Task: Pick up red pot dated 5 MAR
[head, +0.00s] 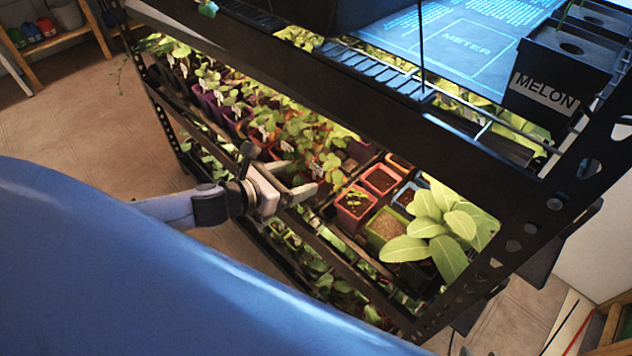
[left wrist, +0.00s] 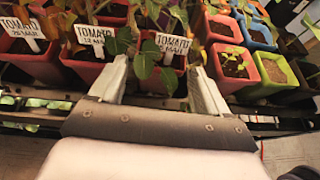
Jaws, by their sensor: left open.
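My left gripper (head: 300,188) is at the front edge of the rack shelf in the head view, in front of the row of pots. In the left wrist view the left gripper (left wrist: 162,82) is open, its two fingers apart and pointing at a red pot (left wrist: 150,84) with a white TOMATO label (left wrist: 172,45) and green leaves. The jaws look empty. To the left stand two more red pots, one (left wrist: 88,68) with a TOMATO label (left wrist: 92,36) and one (left wrist: 38,66) with another label (left wrist: 20,28). The dates are too blurred to read surely. My right gripper is not in view.
A red pot with small sprouts (head: 354,208), a green pot (head: 386,228) and a large-leaved plant (head: 440,225) stand to the right. The dark shelf rail (left wrist: 30,112) runs along the pots' front. An upper shelf with a MELON pot (head: 550,80) hangs above.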

